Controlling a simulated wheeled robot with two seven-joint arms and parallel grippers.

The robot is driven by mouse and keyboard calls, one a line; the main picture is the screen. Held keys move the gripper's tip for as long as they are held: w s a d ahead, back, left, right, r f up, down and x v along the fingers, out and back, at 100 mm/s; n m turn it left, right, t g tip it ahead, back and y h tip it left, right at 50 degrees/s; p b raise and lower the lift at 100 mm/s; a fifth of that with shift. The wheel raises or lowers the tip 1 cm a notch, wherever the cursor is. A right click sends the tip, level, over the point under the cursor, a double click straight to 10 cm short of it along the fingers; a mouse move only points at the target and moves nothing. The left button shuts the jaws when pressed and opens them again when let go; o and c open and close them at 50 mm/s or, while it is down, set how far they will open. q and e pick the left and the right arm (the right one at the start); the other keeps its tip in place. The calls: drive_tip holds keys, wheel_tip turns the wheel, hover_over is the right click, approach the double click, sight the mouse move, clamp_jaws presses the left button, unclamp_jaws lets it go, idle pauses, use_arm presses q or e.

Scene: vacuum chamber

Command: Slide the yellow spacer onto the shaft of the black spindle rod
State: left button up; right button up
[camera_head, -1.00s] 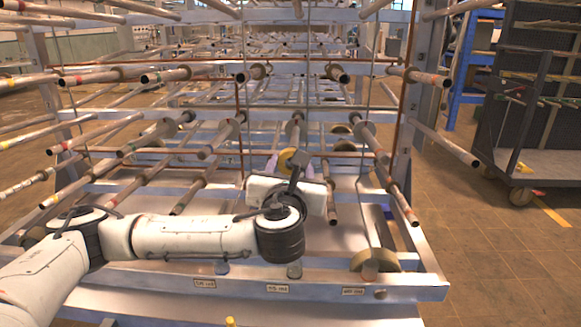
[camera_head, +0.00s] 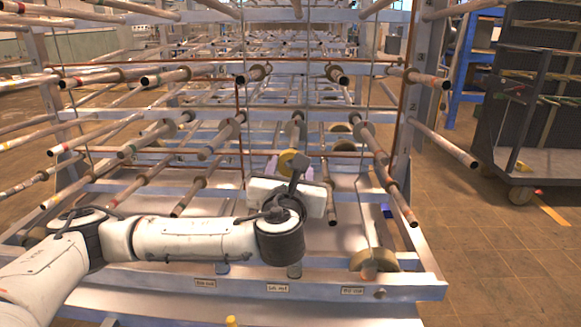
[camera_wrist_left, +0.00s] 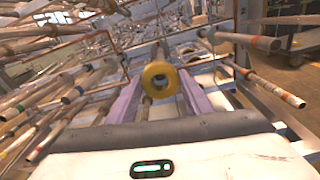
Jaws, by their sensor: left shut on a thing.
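The yellow spacer (camera_head: 287,155) is a ring with a central hole. It is held between the pale purple fingers of my left gripper (camera_head: 289,166), raised in front of the rack. In the left wrist view the spacer (camera_wrist_left: 160,67) faces me with its hole visible, and the left gripper (camera_wrist_left: 160,82) has one finger on each side of it. A dark-tipped rod (camera_head: 296,128) stands out from the rack just behind and above the spacer. I cannot tell which rod is the black spindle rod, or whether any rod is inside the hole. My right gripper is out of view.
Several long rods, many with collars, stick out of the metal rack on both sides of the gripper. One rod (camera_head: 332,205) passes close to its right. A dark trolley (camera_head: 530,110) stands at the right.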

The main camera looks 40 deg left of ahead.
use_arm(q)
drive_tip(key=shift+p, duration=0.6)
idle(0.6)
drive_tip(key=shift+p, duration=0.35)
approach(294, 142)
drive_tip(key=shift+a+f+p, duration=0.15)
drive_tip(key=shift+f+p, duration=0.15)
drive_tip(key=shift+f, duration=0.2)
idle(0.9)
drive_tip(key=shift+w, duration=0.1)
drive_tip(key=shift+x, duration=2.5)
drive_tip(key=shift+w, duration=0.1)
drive_tip(key=shift+x, duration=2.35)
